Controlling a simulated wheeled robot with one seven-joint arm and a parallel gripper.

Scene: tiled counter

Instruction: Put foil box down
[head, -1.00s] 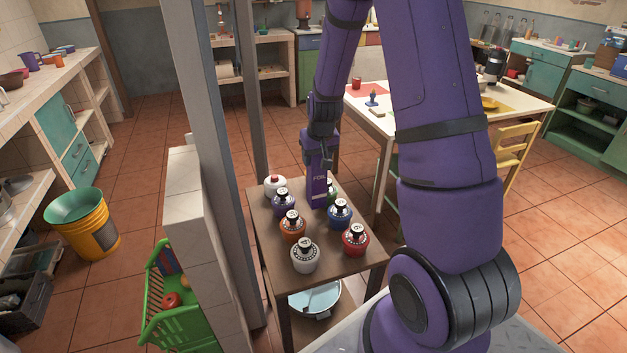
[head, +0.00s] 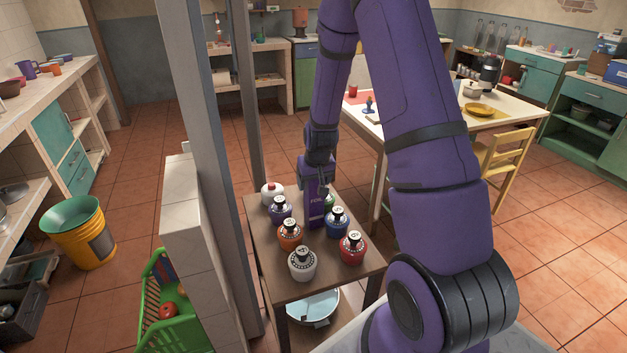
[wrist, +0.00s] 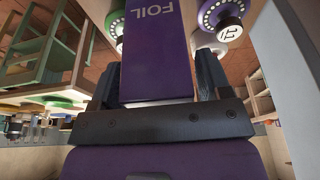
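The foil box (head: 316,208) is a tall purple box with "FOIL" on it. It is upright among the round bottles at the far part of a small brown wooden table (head: 320,276). In the wrist view the foil box (wrist: 157,55) lies between the two dark fingers of my gripper (wrist: 157,88). In the head view my gripper (head: 318,185) is at the top of the box. The fingers appear shut on it. The base of the box is partly hidden by bottles, so I cannot tell whether it touches the tabletop.
Several bottles crowd the table, including white (head: 302,264), orange (head: 290,233), red (head: 353,248) and blue (head: 336,223) ones. A grey post (head: 216,150) and a tiled wall (head: 190,230) stand left. The table's front right corner is bare.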

